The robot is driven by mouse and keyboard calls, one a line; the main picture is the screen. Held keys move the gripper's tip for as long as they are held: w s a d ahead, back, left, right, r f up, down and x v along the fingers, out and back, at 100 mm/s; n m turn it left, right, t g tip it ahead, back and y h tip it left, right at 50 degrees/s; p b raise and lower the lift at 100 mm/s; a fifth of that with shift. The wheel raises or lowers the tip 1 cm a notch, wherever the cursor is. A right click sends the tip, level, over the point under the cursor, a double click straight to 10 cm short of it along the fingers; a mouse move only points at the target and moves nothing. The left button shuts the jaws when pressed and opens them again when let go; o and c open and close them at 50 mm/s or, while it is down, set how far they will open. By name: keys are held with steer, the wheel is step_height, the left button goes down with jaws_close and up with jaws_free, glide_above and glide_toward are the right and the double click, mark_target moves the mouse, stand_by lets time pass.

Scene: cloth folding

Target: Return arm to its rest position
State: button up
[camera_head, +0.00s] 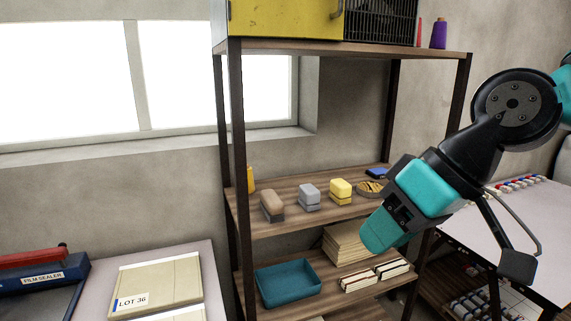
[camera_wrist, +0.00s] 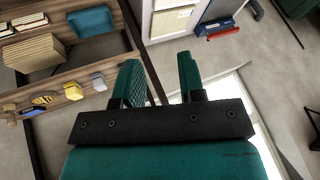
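My arm reaches in from the right edge in the head view, bent, in front of a wooden shelf rack. My gripper (camera_head: 378,236) points down and left in the air before the middle and lower shelves. In the wrist view, the two teal fingers of my gripper (camera_wrist: 159,76) stand apart with nothing between them. Floor and wall show through the gap. No cloth is visibly held, and the gripper appears clear of the shelves.
The rack (camera_head: 237,140) holds several small blocks, a teal tray (camera_head: 288,284) and a stack of boards (camera_head: 345,243). A film sealer (camera_head: 42,282) and a LOT 36 panel (camera_head: 160,284) lie left. A pale table (camera_head: 512,235) stands right.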

steer(key=s+d+f+g+h+b, duration=0.1)
steer(key=s+d+f+g+h, duration=0.1)
steer(key=s+f, duration=0.6)
steer(key=shift+s+d+f, duration=0.2)
steer(key=shift+s+d, duration=0.1)
steer(key=shift+s, duration=0.8)
